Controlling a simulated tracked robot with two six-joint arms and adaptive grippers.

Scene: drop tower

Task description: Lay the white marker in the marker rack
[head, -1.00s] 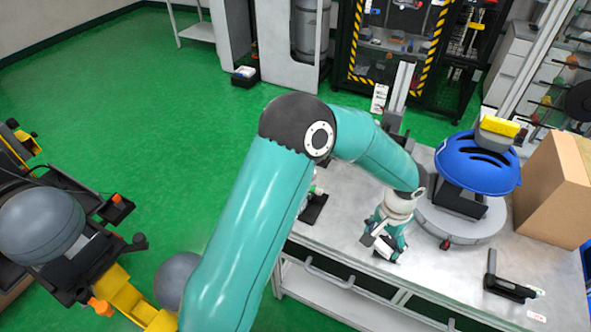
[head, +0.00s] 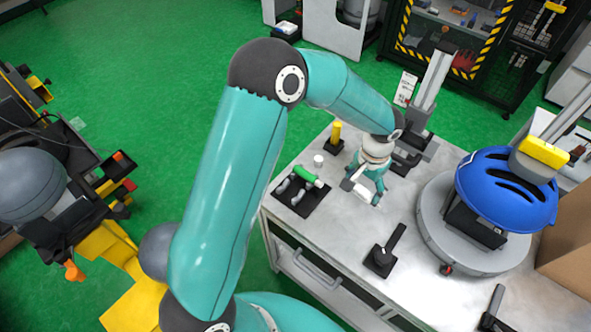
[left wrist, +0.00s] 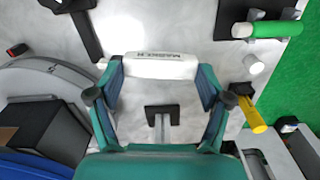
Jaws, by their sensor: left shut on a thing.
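The white marker (left wrist: 160,66) lies crosswise between the two fingers of my left gripper (left wrist: 160,75), which is shut on it; printed lettering shows on its side. In the head view my left gripper (head: 366,192) holds the marker above the bench, to the right of the rack. The marker rack (head: 290,207) is a black base with grey cradles near the bench's left edge. A green marker (head: 306,176) lies along its far side; it also shows in the left wrist view (left wrist: 275,29). My right gripper is not in view.
A white cylinder (head: 318,160) and a yellow cylinder (head: 336,132) in a black base stand behind the rack. A black handled tool (head: 383,260) lies nearer the front. The blue helmet (head: 505,187) sits over a round grey base (head: 450,245) at right. Bare bench lies between.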

